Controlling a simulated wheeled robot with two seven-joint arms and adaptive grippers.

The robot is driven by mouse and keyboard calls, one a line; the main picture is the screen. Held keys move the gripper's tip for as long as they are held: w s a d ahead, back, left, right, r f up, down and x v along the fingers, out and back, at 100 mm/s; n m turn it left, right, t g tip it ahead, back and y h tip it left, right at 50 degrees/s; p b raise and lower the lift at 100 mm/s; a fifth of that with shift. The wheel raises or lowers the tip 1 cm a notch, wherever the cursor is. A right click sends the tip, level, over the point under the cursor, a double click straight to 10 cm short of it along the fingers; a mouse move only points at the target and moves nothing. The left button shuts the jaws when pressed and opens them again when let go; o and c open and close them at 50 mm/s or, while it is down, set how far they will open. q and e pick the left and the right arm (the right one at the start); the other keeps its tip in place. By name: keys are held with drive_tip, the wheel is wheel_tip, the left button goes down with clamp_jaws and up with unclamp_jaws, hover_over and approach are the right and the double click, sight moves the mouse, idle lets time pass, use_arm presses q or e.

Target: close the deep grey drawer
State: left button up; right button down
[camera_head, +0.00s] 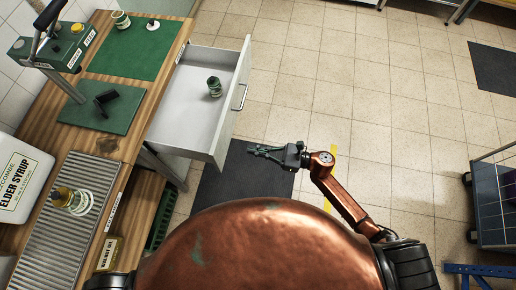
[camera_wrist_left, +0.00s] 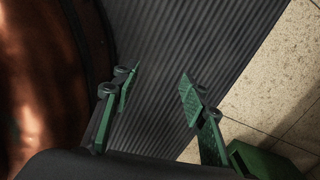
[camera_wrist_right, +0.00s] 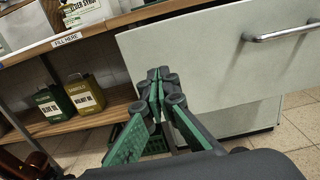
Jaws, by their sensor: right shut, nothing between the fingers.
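The grey drawer (camera_head: 188,105) is pulled well out from the wooden bench in the head view, with a green jar (camera_head: 214,88) standing inside. Its pale front (camera_wrist_right: 215,65) fills the upper right of the right wrist view, with a metal bar handle (camera_wrist_right: 283,34). My right gripper (camera_head: 254,151) is shut and empty, a little off the drawer's near front corner. In the right wrist view the fingers (camera_wrist_right: 157,76) overlap the left part of the front; contact cannot be told. My left gripper (camera_wrist_left: 157,84) is open and empty above a dark ribbed mat, seen only in the left wrist view.
The bench (camera_head: 127,135) holds green mats, a ribbed tray (camera_head: 95,170) with a jar, and a white syrup container (camera_head: 22,180). Two tins (camera_wrist_right: 87,96) stand on the shelf below. A dark floor mat (camera_head: 232,178) lies beside the drawer.

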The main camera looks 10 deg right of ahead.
sight(221, 144)
drive_tip(key=x, duration=0.9)
drive_tip(key=shift+f+b, duration=0.1)
drive_tip(key=shift+b, duration=0.2)
drive_tip(key=shift+w+a, duration=0.15)
drive_tip(key=shift+a, duration=0.2)
use_arm(q)
drive_tip(key=shift+w+d, duration=0.15)
drive_tip(key=shift+w, duration=0.5)
